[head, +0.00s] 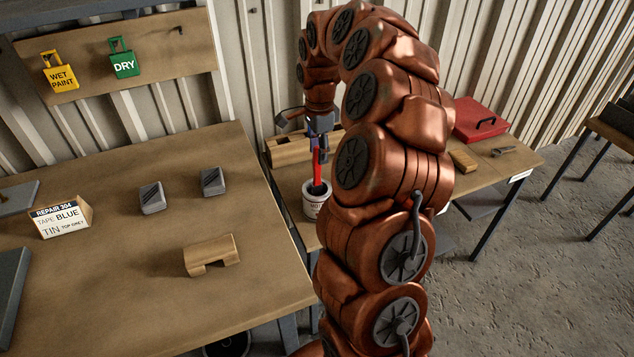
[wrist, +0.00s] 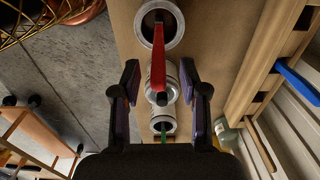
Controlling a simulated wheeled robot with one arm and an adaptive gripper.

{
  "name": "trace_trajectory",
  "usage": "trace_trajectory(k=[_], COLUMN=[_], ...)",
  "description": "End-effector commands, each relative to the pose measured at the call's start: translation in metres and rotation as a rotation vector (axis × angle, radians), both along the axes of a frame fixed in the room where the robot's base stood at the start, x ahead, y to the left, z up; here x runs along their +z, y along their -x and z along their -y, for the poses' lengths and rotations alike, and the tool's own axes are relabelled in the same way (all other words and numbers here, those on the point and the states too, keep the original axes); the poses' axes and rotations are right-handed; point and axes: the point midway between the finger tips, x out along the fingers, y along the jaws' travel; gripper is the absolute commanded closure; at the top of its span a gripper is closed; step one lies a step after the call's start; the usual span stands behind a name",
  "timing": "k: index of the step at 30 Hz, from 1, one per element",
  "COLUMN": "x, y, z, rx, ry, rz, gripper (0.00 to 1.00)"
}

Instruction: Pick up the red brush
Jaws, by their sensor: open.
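In the wrist view the red handle (wrist: 163,66) rises out of the top can (wrist: 178,38). My gripper (head: 320,135) is above the can at the top of the handle. In the wrist view my gripper (wrist: 160,72) is open, with one finger on each side of the handle and a gap on both sides. The brush's lower end is hidden inside the can.
Two more cans line up in the wrist view, the lower one (wrist: 163,123) with a green handle (wrist: 164,138). A blue handle (wrist: 297,82) lies at a wooden rack (wrist: 258,62) to the right. A red case (head: 480,120) and wooden block (head: 463,160) stand farther right.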

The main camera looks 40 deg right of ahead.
Motion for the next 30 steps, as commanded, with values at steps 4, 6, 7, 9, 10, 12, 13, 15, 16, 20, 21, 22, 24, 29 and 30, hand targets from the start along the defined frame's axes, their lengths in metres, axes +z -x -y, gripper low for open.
trace_trajectory(k=[4, 6, 7, 9, 10, 12, 13, 15, 16, 20, 21, 22, 24, 29, 30], x=[-0.011, -0.019, -0.022, -0.033, -0.037, -0.044, -0.046, -0.049, -0.049, -0.049, -0.049, -0.049, -0.049, -0.048, -0.048], y=[0.001, 0.001, 0.001, 0.000, 0.000, 0.001, 0.001, 0.001, 0.001, 0.001, 0.000, 0.000, 0.000, 0.000, 0.000], z=[-0.003, -0.005, -0.006, -0.005, -0.005, -0.005, -0.005, -0.005, -0.005, -0.005, -0.005, -0.005, -0.005, -0.005, -0.005], rx=[0.001, 0.001, 0.000, -0.001, -0.001, 0.000, 0.000, -0.001, -0.001, -0.001, -0.001, -0.001, -0.001, -0.001, -0.001], ry=[-0.003, -0.004, -0.003, -0.001, -0.001, -0.002, -0.001, -0.002, -0.002, -0.001, -0.001, -0.001, -0.001, -0.001, -0.001], rz=[-0.002, -0.004, -0.004, -0.001, -0.001, -0.003, -0.002, 0.000, 0.000, 0.000, 0.001, 0.001, 0.001, 0.001, 0.001], gripper=[0.56, 0.56, 0.56, 0.56, 0.56, 0.56, 0.56, 0.56, 0.56, 0.56, 0.60, 0.64, 0.71, 0.88, 0.92])
